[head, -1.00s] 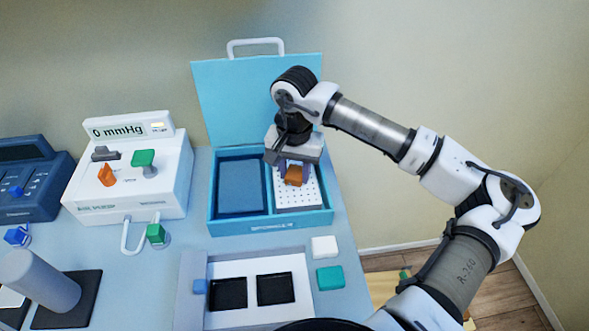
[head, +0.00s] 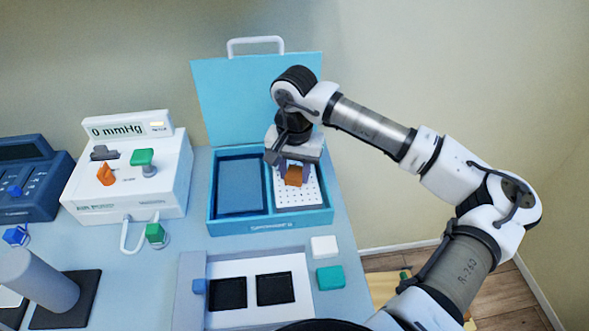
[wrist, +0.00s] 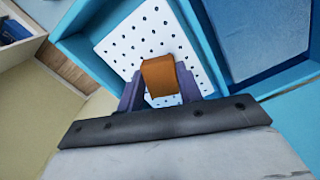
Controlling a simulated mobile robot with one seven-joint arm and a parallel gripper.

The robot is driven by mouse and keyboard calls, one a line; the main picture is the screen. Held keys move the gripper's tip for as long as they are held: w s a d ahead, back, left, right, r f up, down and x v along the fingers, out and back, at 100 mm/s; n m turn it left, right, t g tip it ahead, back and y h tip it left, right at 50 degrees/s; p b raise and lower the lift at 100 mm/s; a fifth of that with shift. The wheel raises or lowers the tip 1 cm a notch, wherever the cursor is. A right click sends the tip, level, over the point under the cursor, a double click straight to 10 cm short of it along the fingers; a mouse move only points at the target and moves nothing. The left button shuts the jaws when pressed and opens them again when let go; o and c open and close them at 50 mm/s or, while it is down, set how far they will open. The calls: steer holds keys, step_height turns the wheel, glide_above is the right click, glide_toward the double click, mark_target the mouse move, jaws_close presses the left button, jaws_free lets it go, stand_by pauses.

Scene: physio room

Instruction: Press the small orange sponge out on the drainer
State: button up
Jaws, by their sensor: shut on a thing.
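The small orange sponge (head: 294,176) is between the fingers of my gripper (head: 291,170), over the white perforated drainer (head: 304,198) in the right compartment of the blue box. In the wrist view the sponge (wrist: 159,76) sits between the two purple-grey fingers of my gripper (wrist: 160,88), with the drainer (wrist: 140,36) right behind it. The gripper is shut on the sponge. I cannot tell whether the sponge's underside touches the drainer.
The left compartment of the blue box (head: 270,227) holds dark blue water or a blue panel (head: 241,187). Its lid (head: 240,95) stands open behind. White (head: 324,247) and green (head: 329,277) blocks lie in front. A white pressure device (head: 130,185) stands left.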

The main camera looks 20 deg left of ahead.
steer(key=shift+r+p, duration=1.1)
steer(key=shift+r, duration=2.3)
